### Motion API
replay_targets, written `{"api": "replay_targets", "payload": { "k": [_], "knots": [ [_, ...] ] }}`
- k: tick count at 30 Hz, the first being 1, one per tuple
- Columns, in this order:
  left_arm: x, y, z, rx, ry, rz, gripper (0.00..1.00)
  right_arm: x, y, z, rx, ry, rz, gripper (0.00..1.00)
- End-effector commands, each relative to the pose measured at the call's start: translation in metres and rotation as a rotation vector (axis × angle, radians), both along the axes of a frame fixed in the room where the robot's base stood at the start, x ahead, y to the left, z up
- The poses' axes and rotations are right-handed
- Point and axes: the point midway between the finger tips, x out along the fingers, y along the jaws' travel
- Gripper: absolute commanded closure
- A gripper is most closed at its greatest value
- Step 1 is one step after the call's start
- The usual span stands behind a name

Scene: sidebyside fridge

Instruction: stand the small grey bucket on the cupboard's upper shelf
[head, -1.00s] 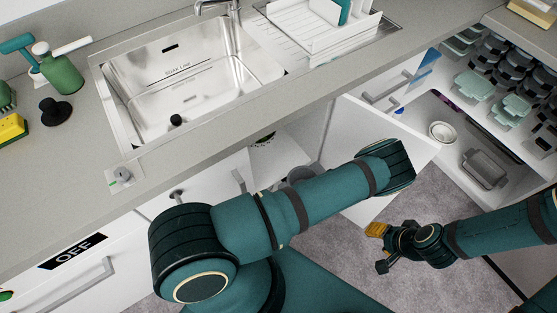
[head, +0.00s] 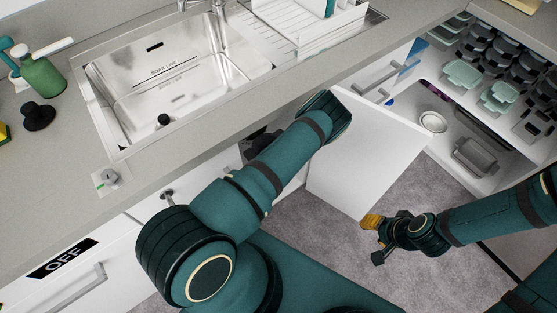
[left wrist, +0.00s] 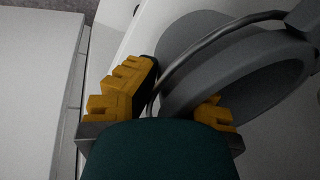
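The small grey bucket (left wrist: 235,75), with a thin wire handle (left wrist: 215,38), fills the upper right of the left wrist view and looks tilted there. My left gripper (left wrist: 170,98) has its yellow fingers apart, one on each side of the bucket's lower rim. The handle runs close to the left finger. I cannot tell whether the fingers press on the bucket. In the head view the left hand and the bucket are mostly hidden behind my arm, by the cupboard (head: 292,188) under the sink.
A white cupboard door (head: 365,150) stands open beside my left arm. Right of it, an open drawer unit (head: 490,185) holds a white bowl (head: 433,122), a grey dish (head: 475,157) and several containers. The sink (head: 180,85) is above. Carpet (head: 310,235) is clear below.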

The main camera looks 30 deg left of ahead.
Motion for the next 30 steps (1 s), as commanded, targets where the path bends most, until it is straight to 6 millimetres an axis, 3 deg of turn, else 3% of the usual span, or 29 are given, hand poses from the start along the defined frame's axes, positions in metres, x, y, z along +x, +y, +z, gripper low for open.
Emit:
{"api": "replay_targets", "payload": {
  "k": [2,6,9,17,20,30],
  "knots": [
    [0.004,0.012,0.0,0.003,-0.004,0.002,1.0,0.0,0.0,-0.002,0.0,-0.001,0.0,0.53],
    [0.003,0.009,-0.025,0.002,-0.001,-0.002,1.0,0.002,0.0,-0.012,-0.001,-0.005,-0.001,0.53],
    [0.004,0.009,-0.033,0.002,-0.003,-0.002,1.0,0.003,0.0,-0.014,-0.001,-0.007,-0.002,0.53],
    [0.004,0.009,-0.034,0.001,-0.003,0.0,1.0,0.003,0.0,-0.014,-0.001,-0.007,-0.002,0.53],
    [0.003,0.009,-0.035,0.0,-0.001,0.001,0.68,0.003,0.0,-0.014,-0.001,-0.007,-0.002,0.53],
    [0.003,0.008,-0.033,0.0,-0.002,0.0,0.66,0.003,0.0,-0.013,-0.001,-0.007,-0.002,0.53]
  ]
}}
